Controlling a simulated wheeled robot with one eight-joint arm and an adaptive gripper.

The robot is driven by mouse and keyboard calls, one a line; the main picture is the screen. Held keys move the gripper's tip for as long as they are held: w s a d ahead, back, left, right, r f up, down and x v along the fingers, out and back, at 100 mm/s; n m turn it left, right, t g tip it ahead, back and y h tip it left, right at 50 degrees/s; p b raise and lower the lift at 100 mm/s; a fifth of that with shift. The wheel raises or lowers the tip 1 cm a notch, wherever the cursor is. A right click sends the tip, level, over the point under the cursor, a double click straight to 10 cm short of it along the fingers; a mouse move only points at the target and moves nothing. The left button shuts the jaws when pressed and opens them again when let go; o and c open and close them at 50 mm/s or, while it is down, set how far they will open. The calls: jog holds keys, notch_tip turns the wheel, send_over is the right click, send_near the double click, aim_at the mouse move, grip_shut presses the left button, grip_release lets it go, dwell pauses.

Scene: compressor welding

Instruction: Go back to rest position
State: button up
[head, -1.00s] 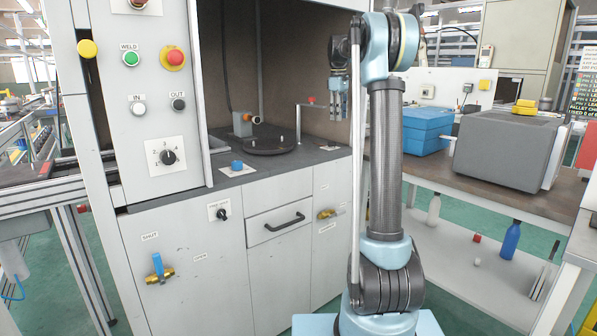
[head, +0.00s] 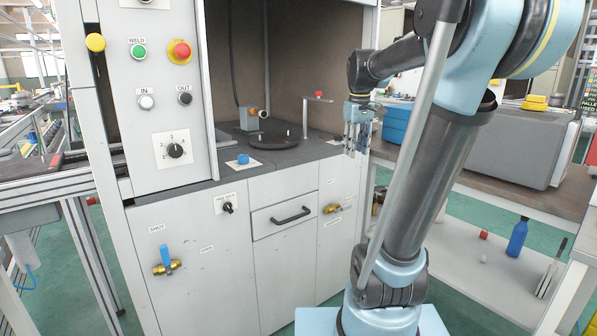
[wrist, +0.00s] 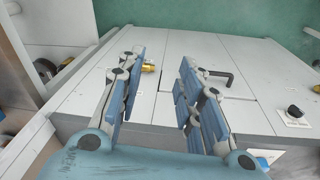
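My gripper (head: 357,128) hangs fingers down in the head view, in front of the right end of the welding cabinet's worktop. In the wrist view my gripper (wrist: 168,85) has its two blue-padded fingers spread apart with nothing between them. The cabinet's front, with the black drawer handle (wrist: 217,76) and a brass valve (wrist: 149,68), shows beyond the fingers. In the head view my arm rises at the right, its elbow high and close to the camera.
The grey welding cabinet (head: 205,270) stands left of my arm, with a round turntable (head: 272,138) inside. A red-topped post (head: 318,94) stands near the gripper. A bench at right holds blue boxes (head: 396,122) and a grey machine (head: 520,145).

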jog(key=s+f+m, duration=0.4)
jog(key=s+f, duration=1.8)
jog(key=shift+s+a+f+m+t, duration=0.2)
jog(key=shift+s+m+t, duration=0.1)
jog(key=shift+m, duration=0.1)
jog(key=shift+w+f, duration=0.15)
jog(key=shift+w, duration=0.35)
